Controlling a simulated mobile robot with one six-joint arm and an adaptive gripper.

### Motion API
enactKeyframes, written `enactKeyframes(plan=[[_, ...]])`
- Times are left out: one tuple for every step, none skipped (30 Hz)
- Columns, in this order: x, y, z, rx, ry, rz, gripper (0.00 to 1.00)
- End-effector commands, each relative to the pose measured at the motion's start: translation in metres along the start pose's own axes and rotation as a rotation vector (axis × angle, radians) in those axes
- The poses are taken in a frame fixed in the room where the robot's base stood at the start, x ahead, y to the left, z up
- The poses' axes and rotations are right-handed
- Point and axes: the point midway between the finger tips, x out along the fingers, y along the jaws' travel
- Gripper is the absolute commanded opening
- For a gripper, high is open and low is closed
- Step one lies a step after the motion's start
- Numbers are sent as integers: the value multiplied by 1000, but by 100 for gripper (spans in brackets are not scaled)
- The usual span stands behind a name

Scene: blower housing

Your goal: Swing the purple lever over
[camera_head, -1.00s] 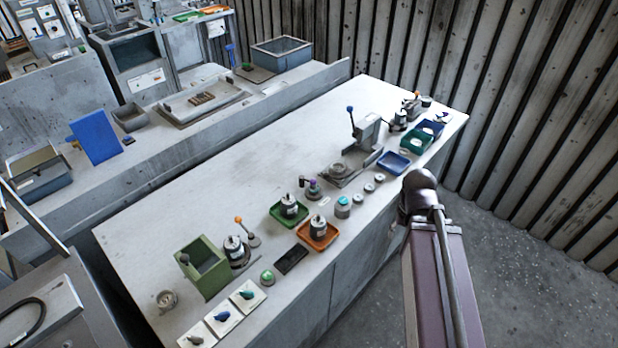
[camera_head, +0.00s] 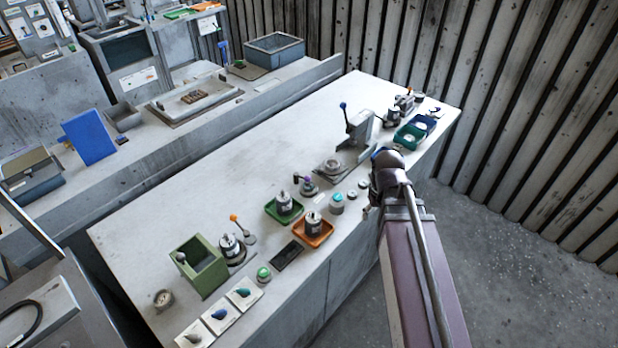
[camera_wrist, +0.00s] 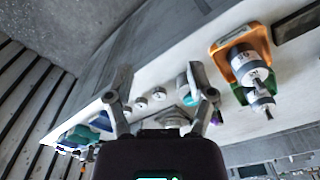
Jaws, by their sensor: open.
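The purple-knobbed lever (camera_head: 309,182) stands on a small round base on the bench, between the green tray and the grey press, in the head view. A darker knob on a thin arm is just left of it. My gripper (camera_wrist: 161,97) is open and empty in the wrist view, its two fingers spread above the bench's front part. In the head view my arm comes in from the lower right and hides most of the gripper, which is right of the lever and apart from it.
A teal-topped jar (camera_head: 336,204) and small discs (camera_head: 352,195) lie near the bench's front edge. The grey press (camera_head: 358,130) has a blue-knobbed handle. The bench's rear left is clear.

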Motion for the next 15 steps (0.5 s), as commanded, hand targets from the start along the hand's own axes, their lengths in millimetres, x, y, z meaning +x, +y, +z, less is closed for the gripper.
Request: enactKeyframes(plan=[[-3,-3,-18,-70,8,1,70],[-4,-5,-26,-117,13,2,70],[-6,-9,-36,-186,20,4,70],[-7,-12,-45,-238,25,6,70],[-8,-16,-54,-293,30,8,70],[-10,-20,-65,-367,37,10,70],[-11,-24,-74,-423,43,13,70],[-12,-28,-83,-480,49,16,70],[-14,-33,-95,-555,56,20,70],[-15,-38,-103,-610,60,23,70],[-16,-42,-112,-667,66,26,70],[-18,-48,-123,-742,73,32,70],[-19,-53,-132,-798,78,36,70],[-20,-58,-140,-855,83,40,70],[-22,-64,-151,-929,89,46,70]])
